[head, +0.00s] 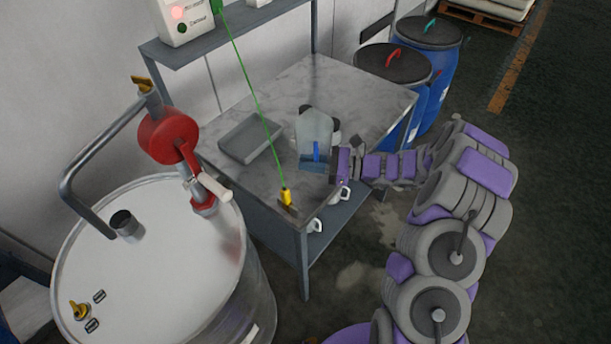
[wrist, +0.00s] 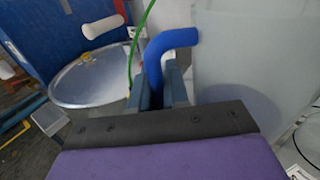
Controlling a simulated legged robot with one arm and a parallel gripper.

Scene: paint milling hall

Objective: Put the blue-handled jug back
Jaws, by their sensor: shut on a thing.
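The jug is a clear, pale vessel (head: 315,128) with a blue handle (head: 316,152) in the head view. It appears upright at the front part of the grey metal table (head: 365,95); I cannot tell if its base touches the top. A blue-grey tint shows in its lower part. My gripper (head: 329,162) reaches it from the right. In the wrist view my gripper (wrist: 165,88) is shut on the blue handle (wrist: 170,42), a finger on each side. The jug's cloudy wall (wrist: 250,60) fills the right of that view.
A shallow grey tray (head: 251,137) lies on the table. A yellow clamp (head: 286,197) on a green cable sits at the table's front corner. Vessels with white handles (head: 341,196) stand on the lower shelf. A steel drum (head: 150,285) with a red pump (head: 168,138) stands left; blue drums (head: 430,50) stand behind.

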